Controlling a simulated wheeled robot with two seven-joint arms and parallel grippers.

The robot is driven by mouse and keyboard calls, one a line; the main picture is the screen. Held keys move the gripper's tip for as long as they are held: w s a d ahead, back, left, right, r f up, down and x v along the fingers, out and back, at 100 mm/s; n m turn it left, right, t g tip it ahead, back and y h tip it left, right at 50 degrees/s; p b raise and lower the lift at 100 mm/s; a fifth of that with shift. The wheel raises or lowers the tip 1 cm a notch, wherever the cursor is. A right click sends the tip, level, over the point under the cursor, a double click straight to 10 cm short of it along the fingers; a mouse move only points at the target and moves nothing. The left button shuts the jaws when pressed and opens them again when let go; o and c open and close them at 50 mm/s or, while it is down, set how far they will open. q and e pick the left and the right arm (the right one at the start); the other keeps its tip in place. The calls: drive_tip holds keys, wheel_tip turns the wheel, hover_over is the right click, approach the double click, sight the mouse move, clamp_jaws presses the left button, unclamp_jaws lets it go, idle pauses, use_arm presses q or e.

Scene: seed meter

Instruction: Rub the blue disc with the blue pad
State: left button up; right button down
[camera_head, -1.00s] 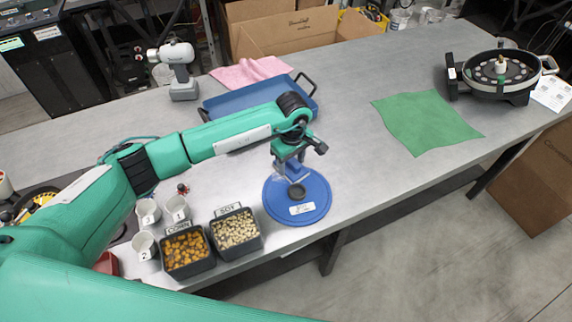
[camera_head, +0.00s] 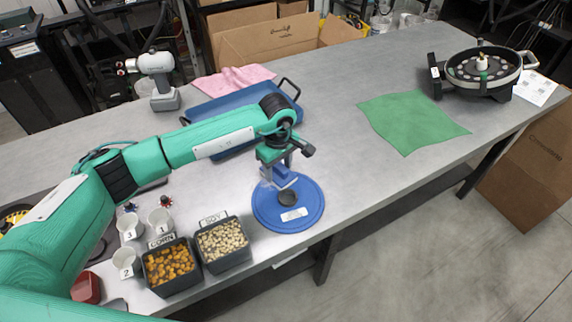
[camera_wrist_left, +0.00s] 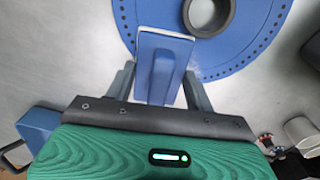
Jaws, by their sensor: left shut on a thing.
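The blue disc (camera_head: 262,212) lies flat on the table near its front edge, with a dark ring at its middle and a white label. It also shows at the top of the left wrist view (camera_wrist_left: 255,55), with small holes along its rim and a pale smudge beside the pad. My left gripper (camera_head: 278,174) points down over the disc's far-left part. It is shut on the blue pad (camera_wrist_left: 162,68), which is close beside the dark ring. I cannot tell whether the pad touches the disc. My right gripper is not in view.
Bins of corn (camera_head: 171,265) and soy (camera_head: 223,243) stand left of the disc, with white numbered cups (camera_head: 160,222) behind. A blue tray (camera_head: 215,108) lies behind my arm. A green cloth (camera_head: 412,121) and a round seed meter (camera_head: 484,70) are right. The table right of the disc is clear.

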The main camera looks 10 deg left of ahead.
use_arm(q)
drive_tip(key=shift+s+a, duration=0.4)
drive_tip(key=shift+a, duration=0.35)
drive_tip(key=shift+s+a, duration=0.35)
drive_tip(key=shift+a, duration=0.45)
drive_tip(key=shift+s+a, duration=0.4)
drive_tip(key=shift+a, duration=0.35)
drive_tip(key=shift+s+a+f+b, duration=0.1)
drive_tip(key=shift+s+a+b, duration=0.35)
drive_tip(key=shift+a, duration=0.45)
drive_tip(key=shift+s+a+f+b, duration=0.1)
drive_tip(key=shift+s+a+b, duration=0.2)
drive_tip(key=shift+s+a, duration=0.4)
drive_tip(key=shift+w+a, duration=0.15)
drive_tip(key=shift+r, duration=0.15)
drive_tip(key=shift+r+p, duration=1.1)
drive_tip(key=shift+r, duration=1.85)
drive_tip(key=shift+w+r, duration=0.1)
wheel_tip(320, 180, up, 3)
drive_tip(key=shift+f+p, duration=0.1)
drive_tip(key=shift+p, duration=0.4)
